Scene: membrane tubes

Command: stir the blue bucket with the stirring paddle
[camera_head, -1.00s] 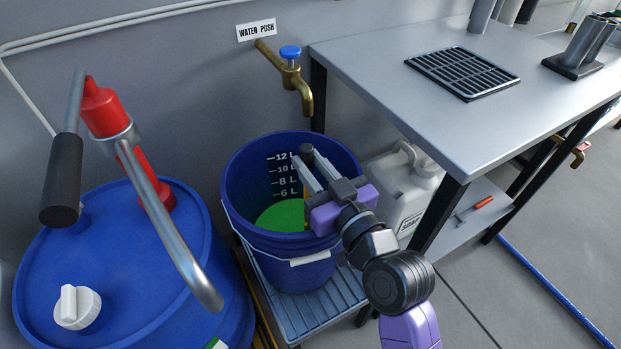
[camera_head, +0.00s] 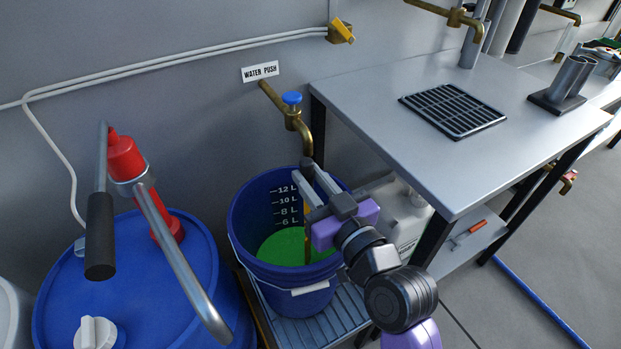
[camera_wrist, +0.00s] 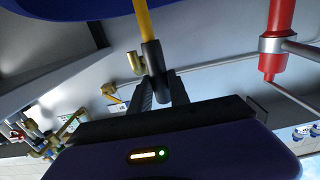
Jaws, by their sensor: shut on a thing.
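The blue bucket (camera_head: 250,240) stands on a slatted stand, with green liquid (camera_head: 280,247) in its lower part and white litre marks on its inner wall. My gripper (camera_head: 312,178) is over the bucket's right side, shut on the dark handle of the stirring paddle (camera_head: 306,212). The paddle's yellow shaft runs down into the bucket; its lower end is hidden in the green liquid. In the wrist view the dark grip and yellow shaft (camera_wrist: 143,18) show between the fingers.
A brass tap (camera_head: 297,122) with a blue knob hangs just behind the bucket. A blue drum (camera_head: 65,270) with a red pump (camera_head: 128,165) stands at left. A metal table (camera_head: 400,150) and a white canister (camera_head: 408,218) are close at right.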

